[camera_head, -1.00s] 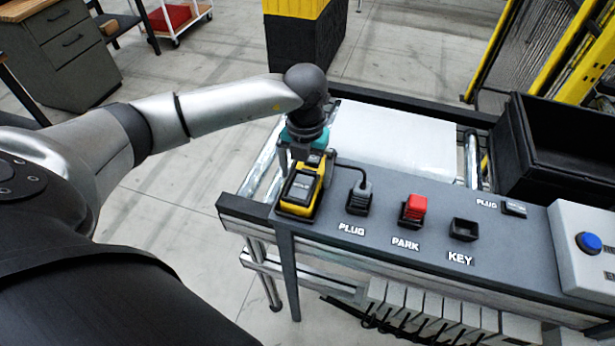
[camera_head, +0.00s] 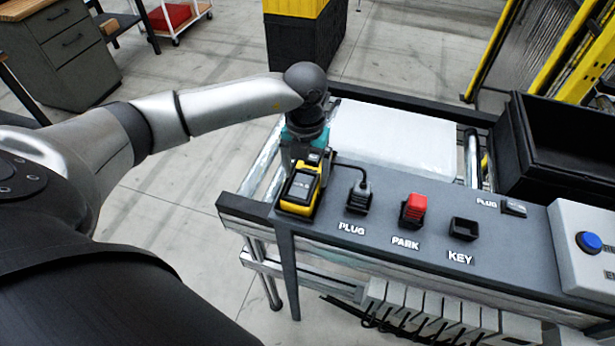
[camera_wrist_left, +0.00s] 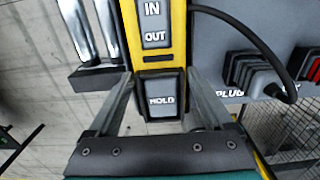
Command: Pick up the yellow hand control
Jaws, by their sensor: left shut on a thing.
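In the left wrist view the hand control (camera_wrist_left: 160,60) shows IN, OUT and HOLD buttons. My left gripper (camera_head: 303,160) reaches down onto its far end. In the wrist view the left gripper's fingers (camera_wrist_left: 160,92) stand on either side of the control, shut on it. A black cable runs from the control to the plug (camera_head: 359,196) in the PLUG socket. My right gripper is out of view.
The grey panel (camera_head: 380,243) also carries a red PARK block (camera_head: 413,209) and a black KEY socket (camera_head: 464,229). A black bin (camera_head: 560,165) and a grey box with a blue button (camera_head: 588,243) stand at the right. A white sheet (camera_head: 395,138) lies behind the panel.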

